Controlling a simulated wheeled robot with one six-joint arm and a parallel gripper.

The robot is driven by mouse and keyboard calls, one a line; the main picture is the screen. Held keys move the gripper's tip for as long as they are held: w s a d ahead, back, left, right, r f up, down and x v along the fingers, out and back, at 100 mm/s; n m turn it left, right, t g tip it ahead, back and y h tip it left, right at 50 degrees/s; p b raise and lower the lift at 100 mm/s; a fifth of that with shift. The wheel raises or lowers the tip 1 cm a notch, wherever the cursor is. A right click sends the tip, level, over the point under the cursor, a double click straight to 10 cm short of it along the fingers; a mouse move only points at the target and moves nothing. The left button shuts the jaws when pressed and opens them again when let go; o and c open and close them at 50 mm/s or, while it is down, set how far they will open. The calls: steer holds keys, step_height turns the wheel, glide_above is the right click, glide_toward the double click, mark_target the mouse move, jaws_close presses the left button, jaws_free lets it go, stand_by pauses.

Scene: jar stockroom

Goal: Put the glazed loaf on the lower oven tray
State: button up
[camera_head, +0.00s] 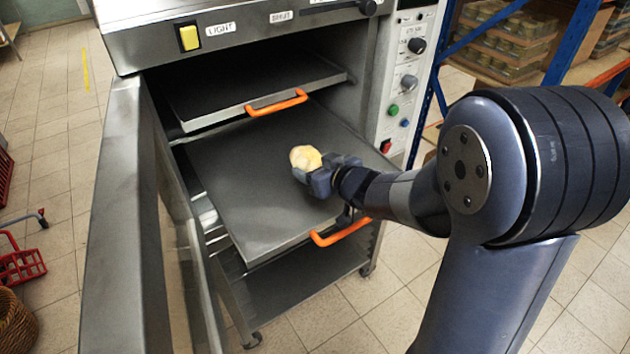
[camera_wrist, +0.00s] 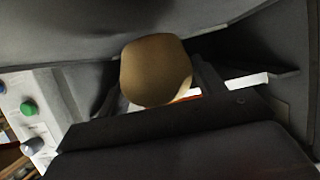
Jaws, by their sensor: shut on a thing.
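The loaf (camera_head: 305,158) is a small pale yellow lump in the head view, at the end of my gripper (camera_head: 318,176). In the wrist view the loaf (camera_wrist: 156,70) is a shaded brown rounded shape. My gripper is shut on it. In the head view it is over the lower oven tray (camera_head: 235,190), a dark flat tray with an orange handle (camera_head: 340,232), pulled out of the oven. I cannot tell whether the loaf touches the tray. The upper oven tray (camera_head: 215,100) is above and behind, with its own orange handle (camera_head: 276,103).
The oven door (camera_head: 120,220) stands open at the left. A control panel (camera_head: 405,85) with knobs and buttons is at the right of the oven. Blue shelving (camera_head: 570,42) with jars stands at the back right. The lower tray's left part is bare.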

steer(key=shift+f+b, duration=0.35)
steer(key=shift+f, duration=1.25)
steer(key=shift+f, duration=0.2)
steer(key=o, duration=1.1)
steer(key=shift+r, duration=0.1)
steer(key=shift+s+d+r, duration=0.1)
steer(key=shift+r, duration=0.05)
steer(key=shift+p+v, duration=0.95)
steer(key=shift+v, duration=4.95)
